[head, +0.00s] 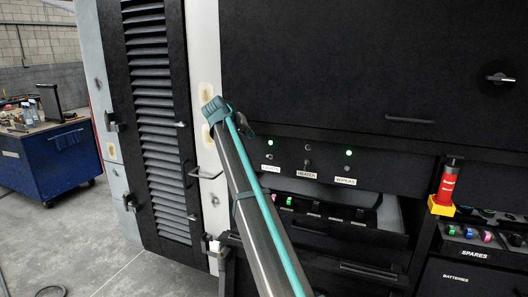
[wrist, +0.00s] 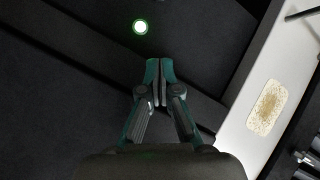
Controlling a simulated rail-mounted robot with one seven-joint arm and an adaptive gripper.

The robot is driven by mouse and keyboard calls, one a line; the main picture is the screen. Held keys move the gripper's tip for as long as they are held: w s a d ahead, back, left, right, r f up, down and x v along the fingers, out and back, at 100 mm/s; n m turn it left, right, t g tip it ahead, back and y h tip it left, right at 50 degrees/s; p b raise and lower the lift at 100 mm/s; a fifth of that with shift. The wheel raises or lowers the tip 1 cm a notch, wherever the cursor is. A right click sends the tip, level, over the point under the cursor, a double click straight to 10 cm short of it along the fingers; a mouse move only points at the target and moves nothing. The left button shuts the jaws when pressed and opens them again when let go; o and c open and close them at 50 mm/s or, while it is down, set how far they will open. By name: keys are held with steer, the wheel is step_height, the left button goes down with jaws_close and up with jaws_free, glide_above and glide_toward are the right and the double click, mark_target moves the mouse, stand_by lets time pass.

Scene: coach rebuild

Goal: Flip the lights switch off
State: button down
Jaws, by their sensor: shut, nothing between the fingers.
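The lights switch (head: 270,156) is a small toggle on the black panel in the head view, above a white label whose text is hard to read. A green lamp (head: 270,142) glows above it. One glowing green lamp also shows in the wrist view (wrist: 140,27), just beyond my fingertips. My gripper (wrist: 160,66) is shut and empty in front of dark panel surfaces. In the head view its dark fingers (head: 247,129) show partly behind my arm's end, left of the switch. I cannot make out the switch in the wrist view, nor whether the fingers touch anything.
The heater switch (head: 307,163) has an unlit lamp; the wipers switch (head: 346,168) has a green one. Below is an open tray (head: 385,230). A red-and-yellow device (head: 446,188) stands right. A white post (head: 207,60) is left; it shows in the wrist view (wrist: 285,65).

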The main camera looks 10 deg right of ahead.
mark_target(264, 144)
steer(key=p+x, duration=0.3)
steer(key=x, duration=0.7)
steer(key=shift+w, duration=0.1)
steer(key=shift+s+d+f+p, duration=0.3)
steer(key=shift+s+f+p, duration=0.1)
steer(key=shift+s+f, duration=0.2)
steer(key=shift+s+d+f+p, duration=0.25)
steer(key=shift+s+f+p, duration=0.15)
steer(key=shift+s+f, duration=0.15)
steer(key=shift+s+d+f, duration=0.1)
steer(key=shift+f, duration=0.3)
steer(key=shift+f, duration=0.1)
